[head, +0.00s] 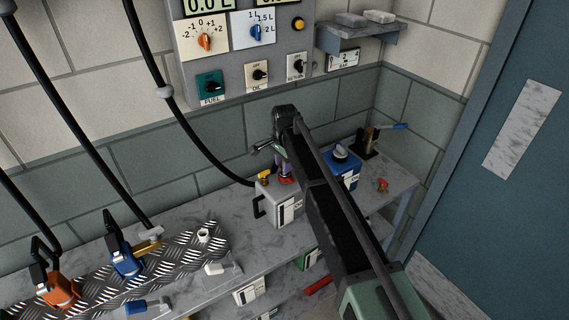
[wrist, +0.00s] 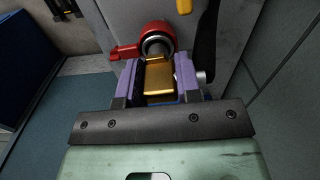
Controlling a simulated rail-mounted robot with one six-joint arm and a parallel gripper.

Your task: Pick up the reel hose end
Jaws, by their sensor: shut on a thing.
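My gripper (head: 286,172) is low over the grey tank (head: 290,211), its purple fingers pointing down. In the wrist view my gripper (wrist: 158,82) is shut on a brass block, which looks like the reel hose end (wrist: 159,77). Just beyond the block is a red collar (wrist: 154,36) with a red lever and a dark round opening; I cannot tell if they are joined.
A blue tank (head: 344,170) stands right of the grey one. Orange (head: 59,290) and blue (head: 126,262) nozzles on hoses rest at the left on the tread plate (head: 98,283). A control panel (head: 245,50) is on the wall above. A small shelf (head: 358,32) juts out at upper right.

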